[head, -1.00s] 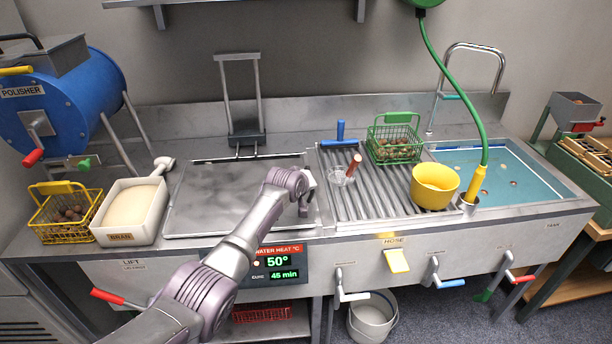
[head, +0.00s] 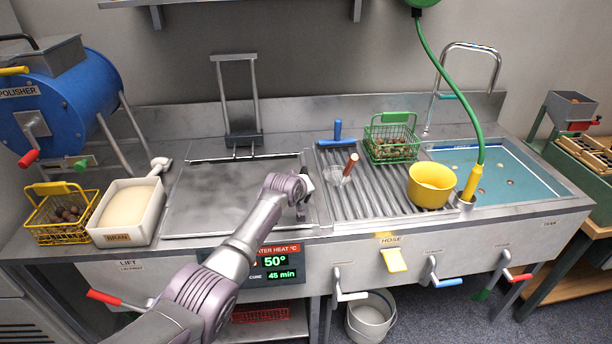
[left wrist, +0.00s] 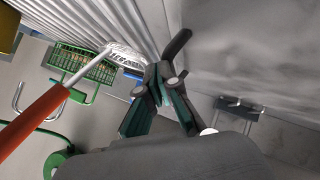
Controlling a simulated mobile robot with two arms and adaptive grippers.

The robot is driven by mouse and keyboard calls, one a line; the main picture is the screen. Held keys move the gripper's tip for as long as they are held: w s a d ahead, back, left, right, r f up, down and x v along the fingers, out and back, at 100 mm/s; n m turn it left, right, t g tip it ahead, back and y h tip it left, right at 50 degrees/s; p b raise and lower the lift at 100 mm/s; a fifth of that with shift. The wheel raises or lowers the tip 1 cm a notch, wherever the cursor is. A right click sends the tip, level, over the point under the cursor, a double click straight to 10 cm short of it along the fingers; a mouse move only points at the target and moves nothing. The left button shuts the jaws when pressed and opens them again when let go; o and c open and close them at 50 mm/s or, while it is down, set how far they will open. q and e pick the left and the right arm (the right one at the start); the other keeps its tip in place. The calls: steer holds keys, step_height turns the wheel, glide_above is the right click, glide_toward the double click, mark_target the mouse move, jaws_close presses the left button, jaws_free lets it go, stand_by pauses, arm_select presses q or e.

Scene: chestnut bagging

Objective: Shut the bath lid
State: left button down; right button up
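The bath lid (head: 235,205) appears to be the flat grey steel panel lying level over the left-centre of the counter; I cannot tell whether it is fully seated. My left gripper (head: 303,208) is low, pointing down by the panel's right front part, beside the ribbed drainboard. In the left wrist view the fingers (left wrist: 167,85) sit close together over the line between the ribs and the smooth grey surface. Whether they grip anything is unclear. My right gripper is not in view.
The ribbed drainboard (head: 375,200) holds a red-handled strainer (head: 341,175), a green basket (head: 391,140) and a yellow bowl (head: 432,185). A bran box (head: 127,212) stands left of the panel. An upright steel frame (head: 237,105) stands behind it. A red lever (head: 104,297) is at front left.

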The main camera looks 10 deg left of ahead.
arm_select(q)
steer(key=r, duration=0.1)
steer(key=r+p, duration=0.1)
steer(key=r, duration=0.1)
steer(key=shift+w+a+r, duration=0.15)
steer(key=shift+a, duration=0.05)
steer(key=d+r+v, duration=0.1)
steer(key=d+v, duration=0.1)
steer(key=v, duration=0.8)
steer(key=s+a+f+m+g+y, duration=0.1)
steer(key=s+a+f+m+g, duration=0.1)
steer(key=s+f, duration=0.7)
steer(key=s+a+f+m+g, duration=0.1)
steer(key=s+a+f+m, duration=0.3)
steer(key=s, duration=0.9)
steer(key=s+a+f+m+g+y, duration=0.1)
steer(key=s+a+m+g, duration=0.2)
steer(key=s, duration=2.2)
step_height(320, 180, down, 27)
steer(key=s+g, duration=0.2)
steer(key=s+a+f+g, duration=0.1)
steer(key=s+a+f, duration=0.1)
steer(key=s+f, duration=1.3)
steer(key=shift+s+a+f+n+p, duration=0.3)
steer(key=shift+s+a+f, duration=0.1)
steer(key=shift+s, duration=0.2)
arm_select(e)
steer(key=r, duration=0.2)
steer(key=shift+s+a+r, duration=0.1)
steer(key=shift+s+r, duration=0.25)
